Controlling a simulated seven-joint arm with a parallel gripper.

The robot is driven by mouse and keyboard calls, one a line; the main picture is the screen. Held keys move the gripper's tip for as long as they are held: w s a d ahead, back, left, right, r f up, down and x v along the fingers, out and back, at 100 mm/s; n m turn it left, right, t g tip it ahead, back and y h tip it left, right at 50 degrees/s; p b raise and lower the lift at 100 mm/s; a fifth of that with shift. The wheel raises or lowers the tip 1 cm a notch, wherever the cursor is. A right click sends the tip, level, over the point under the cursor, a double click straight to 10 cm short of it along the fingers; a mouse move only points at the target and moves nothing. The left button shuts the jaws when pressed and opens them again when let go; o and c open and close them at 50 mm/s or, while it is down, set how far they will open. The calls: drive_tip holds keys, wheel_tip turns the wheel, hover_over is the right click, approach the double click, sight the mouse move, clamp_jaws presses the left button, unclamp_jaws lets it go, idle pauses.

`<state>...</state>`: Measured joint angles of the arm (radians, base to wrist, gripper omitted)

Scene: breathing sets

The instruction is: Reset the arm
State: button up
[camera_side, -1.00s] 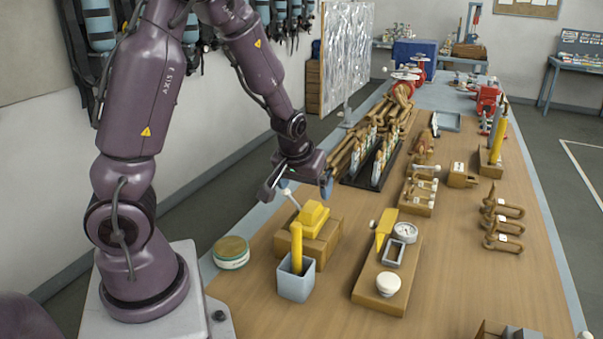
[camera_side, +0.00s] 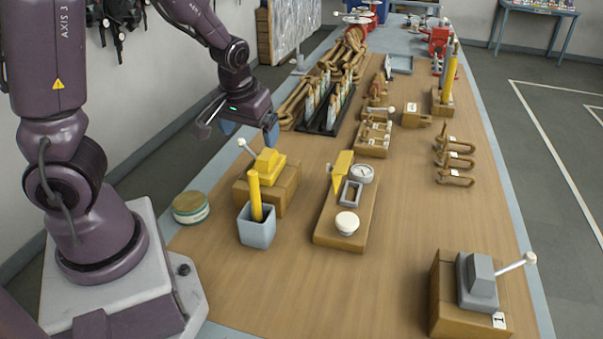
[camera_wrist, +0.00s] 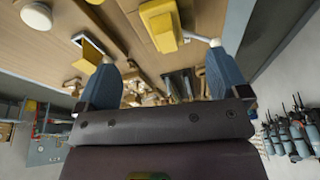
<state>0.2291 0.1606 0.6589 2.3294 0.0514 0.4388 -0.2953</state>
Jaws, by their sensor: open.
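My gripper (camera_side: 238,128) hangs in the air above the bench's left edge, behind the yellow lever box (camera_side: 268,165). Its blue fingers are apart with nothing between them. In the wrist view, my gripper (camera_wrist: 165,85) also shows two spread blue fingertips with the bench beyond. The yellow lever box (camera_wrist: 160,25) shows there near the top, close to the right finger but apart from it.
A grey cup (camera_side: 256,230) holding a yellow stick, a round tin (camera_side: 190,207) and a wooden board with a white knob (camera_side: 347,222) stand nearby. A grey lever box (camera_side: 480,283) stands front right. A black rack (camera_side: 318,125) stands behind. The bench's front middle is clear.

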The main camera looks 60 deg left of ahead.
drive_tip(key=s+d+r+m+t+h, duration=0.1)
drive_tip(key=s+d+r+m, duration=0.2)
drive_tip(key=d+r, duration=0.4)
drive_tip(key=s+d+r+m+t+h, duration=0.1)
drive_tip(key=s+d+r+m+t, duration=0.1)
drive_tip(key=s+d+r+m, duration=0.2)
drive_tip(key=s+d+r, duration=0.2)
drive_tip(key=d+r, duration=0.1)
drive_tip(key=shift+r+m+t, duration=0.3)
drive_tip(key=shift+r, duration=0.05)
drive_tip(key=shift+d, duration=0.1)
idle(0.4)
